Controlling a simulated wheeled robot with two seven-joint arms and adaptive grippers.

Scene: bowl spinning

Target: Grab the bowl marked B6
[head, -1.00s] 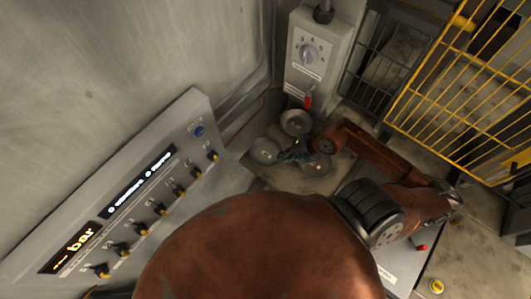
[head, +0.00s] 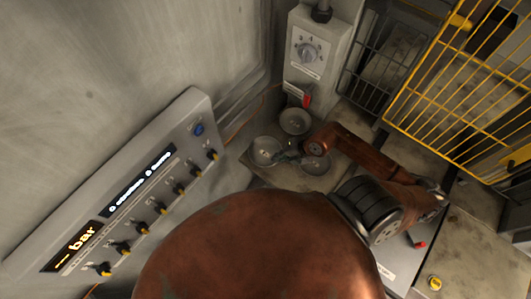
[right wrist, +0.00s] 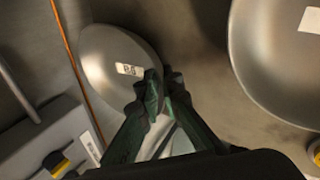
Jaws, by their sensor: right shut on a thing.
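Three shiny metal bowls sit close together in the head view: a left bowl (head: 264,150), a back bowl (head: 295,121) and a right bowl (head: 314,165). My right gripper (head: 284,156) is at the right side of the left bowl. In the right wrist view, my green-fingered right gripper (right wrist: 160,98) is shut on the rim of a bowl (right wrist: 108,58), apparently that left one. This bowl bears a small white label that is blurred and hard to read, possibly B6. Another bowl (right wrist: 268,65) with a white label is apart at right. My left gripper is out of view.
A grey control panel (head: 125,190) with several yellow-tipped knobs runs along the left. A box with a dial (head: 307,53) and a red switch stands behind the bowls. Yellow wire fencing (head: 465,85) is at right. An orange cable (right wrist: 68,30) runs close beside the held bowl.

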